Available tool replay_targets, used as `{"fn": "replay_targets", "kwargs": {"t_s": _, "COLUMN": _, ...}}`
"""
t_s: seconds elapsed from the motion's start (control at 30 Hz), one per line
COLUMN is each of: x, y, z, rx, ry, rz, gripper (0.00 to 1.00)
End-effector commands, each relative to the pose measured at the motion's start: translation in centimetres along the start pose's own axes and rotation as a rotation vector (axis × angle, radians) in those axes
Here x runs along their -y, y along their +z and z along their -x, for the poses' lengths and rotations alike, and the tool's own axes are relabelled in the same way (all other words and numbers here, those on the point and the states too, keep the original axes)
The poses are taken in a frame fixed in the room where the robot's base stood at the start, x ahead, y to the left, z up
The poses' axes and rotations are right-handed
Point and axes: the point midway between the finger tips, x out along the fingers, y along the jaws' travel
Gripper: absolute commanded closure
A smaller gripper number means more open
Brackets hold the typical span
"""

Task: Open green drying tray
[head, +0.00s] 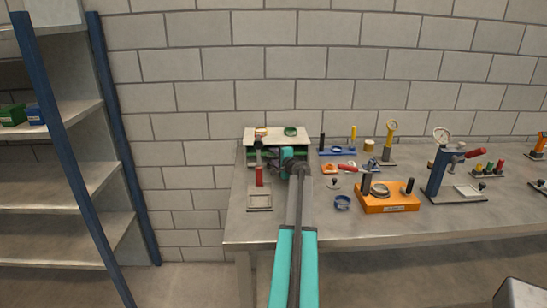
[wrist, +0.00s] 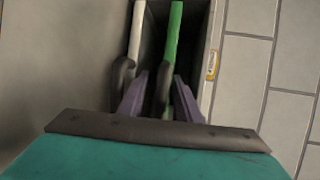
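The green drying tray (wrist: 174,35) shows in the wrist view as a long green front edge set in a pale cabinet (wrist: 208,45). A dark curved handle (wrist: 164,85) is on its front. My gripper (wrist: 160,76) has its two purple-grey fingers apart, one on each side of this handle. I see a gap between the handle and the left finger; the right finger is very close to it, and I cannot tell whether they touch. In the head view my gripper (head: 295,168) is at the front of the small cabinet (head: 270,134), hiding much of its front.
A white tray front (wrist: 137,35) with its own dark handle (wrist: 122,78) is beside the green one. A red-handled tool (head: 259,172) stands left of my gripper on the bench.

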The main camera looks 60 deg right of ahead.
Motion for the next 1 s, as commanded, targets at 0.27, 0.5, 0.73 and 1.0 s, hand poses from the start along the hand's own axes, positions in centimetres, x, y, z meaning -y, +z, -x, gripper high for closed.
{"fn": "replay_targets", "kwargs": {"t_s": 0.27, "x": -0.1, "y": -0.1, "z": 0.0, "rx": 0.0, "ry": 0.001, "rz": 0.0, "gripper": 1.0}}
{"fn": "replay_targets", "kwargs": {"t_s": 0.5, "x": -0.3, "y": -0.1, "z": 0.1, "rx": -0.001, "ry": 0.003, "rz": 0.001, "gripper": 1.0}}
{"fn": "replay_targets", "kwargs": {"t_s": 0.73, "x": -0.9, "y": 0.4, "z": 1.4, "rx": -0.001, "ry": 0.005, "rz": 0.002, "gripper": 1.0}}
{"fn": "replay_targets", "kwargs": {"t_s": 1.0, "x": -1.5, "y": 1.4, "z": 3.8, "rx": -0.001, "ry": 0.006, "rz": 0.003, "gripper": 1.0}}
